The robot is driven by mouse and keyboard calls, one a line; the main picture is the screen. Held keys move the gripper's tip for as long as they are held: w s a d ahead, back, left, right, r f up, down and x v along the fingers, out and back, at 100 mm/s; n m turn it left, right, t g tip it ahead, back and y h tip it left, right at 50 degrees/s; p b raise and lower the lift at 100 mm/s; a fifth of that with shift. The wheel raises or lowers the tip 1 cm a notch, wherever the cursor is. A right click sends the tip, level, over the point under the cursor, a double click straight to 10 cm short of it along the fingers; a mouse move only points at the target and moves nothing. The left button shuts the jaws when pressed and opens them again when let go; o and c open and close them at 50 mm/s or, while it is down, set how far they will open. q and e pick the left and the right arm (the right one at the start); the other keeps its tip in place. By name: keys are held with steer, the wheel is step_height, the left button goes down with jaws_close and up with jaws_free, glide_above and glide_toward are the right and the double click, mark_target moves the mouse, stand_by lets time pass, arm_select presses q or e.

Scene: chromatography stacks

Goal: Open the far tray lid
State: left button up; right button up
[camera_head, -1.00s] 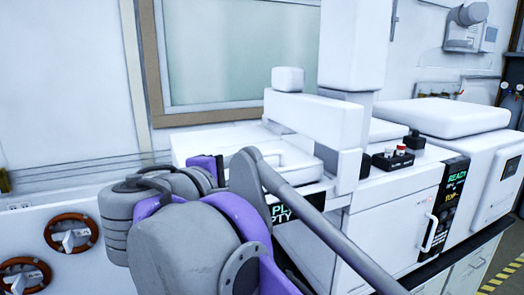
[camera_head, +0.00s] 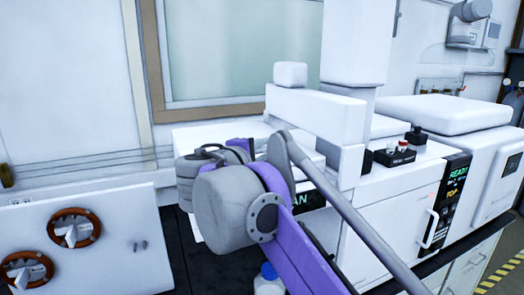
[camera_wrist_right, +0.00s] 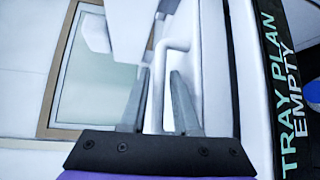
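In the right wrist view my right gripper (camera_wrist_right: 160,78) is open, with its two grey fingers apart. A white bent handle (camera_wrist_right: 173,44) rises between and beyond the fingers. Whether the fingers touch it I cannot tell. A white lid surface (camera_wrist_right: 214,70) lies just right of the fingers. In the head view the white autosampler tray unit (camera_head: 190,136) is partly hidden behind my grey and purple right arm, which also hides the right fingertips and the lid handle. My left gripper is not in view.
A white overhead arm (camera_head: 315,110) spans the tray unit beside a tall white column (camera_head: 355,45). A dark vial rack (camera_head: 393,156) sits on the instrument at right. A white panel with brown round handles (camera_head: 75,229) stands at left.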

jaws_close()
stand_by(1.4)
